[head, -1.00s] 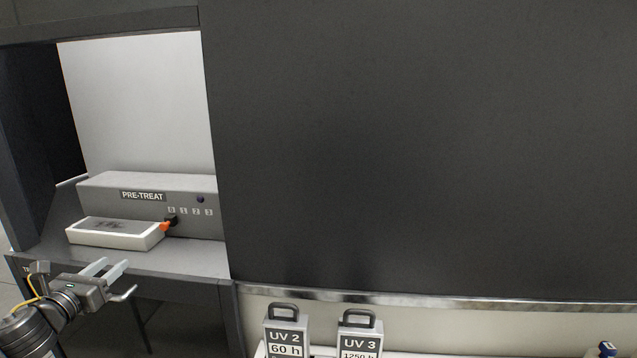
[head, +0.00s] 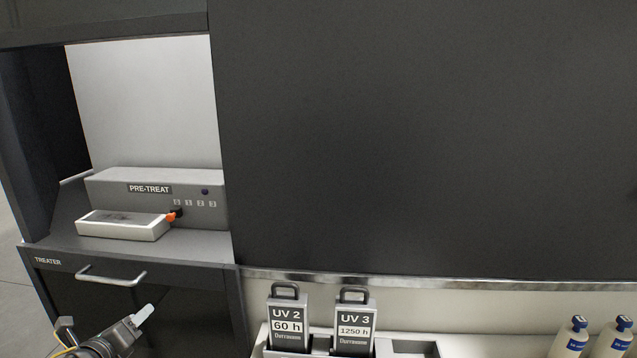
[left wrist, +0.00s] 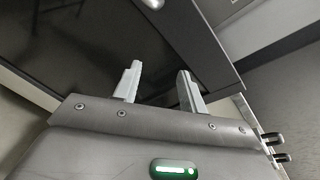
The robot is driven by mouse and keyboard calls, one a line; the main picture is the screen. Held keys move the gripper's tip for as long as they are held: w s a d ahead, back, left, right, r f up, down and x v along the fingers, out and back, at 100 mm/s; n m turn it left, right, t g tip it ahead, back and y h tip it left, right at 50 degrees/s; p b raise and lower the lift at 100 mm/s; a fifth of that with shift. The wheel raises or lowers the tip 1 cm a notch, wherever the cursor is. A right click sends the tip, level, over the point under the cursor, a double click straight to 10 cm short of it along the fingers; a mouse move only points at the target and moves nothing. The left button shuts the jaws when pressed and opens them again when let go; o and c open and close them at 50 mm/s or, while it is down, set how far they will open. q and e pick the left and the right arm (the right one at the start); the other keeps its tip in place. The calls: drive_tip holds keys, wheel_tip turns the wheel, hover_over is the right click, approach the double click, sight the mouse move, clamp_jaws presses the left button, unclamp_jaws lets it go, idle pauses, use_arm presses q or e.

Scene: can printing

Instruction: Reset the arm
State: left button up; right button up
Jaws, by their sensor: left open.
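My left gripper (head: 140,318) is low at the left of the head view, in front of the treater cabinet and below its drawer handle. In the left wrist view its two pale fingers (left wrist: 157,85) stand apart with nothing between them. The grey PRE-TREAT unit (head: 160,195) sits in the cabinet bay, with a white flat tray (head: 122,232) in front of it. My gripper is apart from all of these. My right gripper is not in view.
The treater cabinet has a metal handle (head: 112,278) on its front. A UV 2 cartridge (head: 287,322) and a UV 3 cartridge (head: 353,324) stand in a white holder (head: 405,348). White bottles (head: 572,340) stand at the lower right. A large dark panel (head: 420,140) fills the back.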

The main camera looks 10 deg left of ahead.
use_arm(q)
drive_tip(key=s+d+f+n+g, duration=0.2)
drive_tip(key=s+d+f+n, duration=0.2)
drive_tip(key=d+f+n, duration=0.25)
drive_tip(key=s+d+f+n+g, duration=0.3)
drive_tip(key=s+d+f+n, duration=0.2)
drive_tip(key=d+f, duration=0.15)
drive_tip(key=s+d+f+n+g+h, duration=0.1)
drive_tip(key=s+d+f+n+g, duration=0.1)
drive_tip(key=s+d+n, duration=0.4)
drive_tip(key=s+d+f+n+g, duration=0.1)
drive_tip(key=s+f+n+g, duration=0.2)
drive_tip(key=s, duration=0.4)
drive_tip(key=s+d+f+n+g+h, duration=0.1)
drive_tip(key=s+d+f+n+g, duration=0.1)
drive_tip(key=s+d+n, duration=0.35)
wheel_tip(320, 180, down, 25)
drive_tip(key=s+a+g, duration=0.1)
drive_tip(key=s+a, duration=0.1)
drive_tip(key=s+a+f+g, duration=0.1)
drive_tip(key=s+a+f, duration=0.2)
drive_tip(key=s+f, duration=1.3)
drive_tip(key=shift+s+f+g+y, duration=0.3)
drive_tip(key=shift+s, duration=0.15)
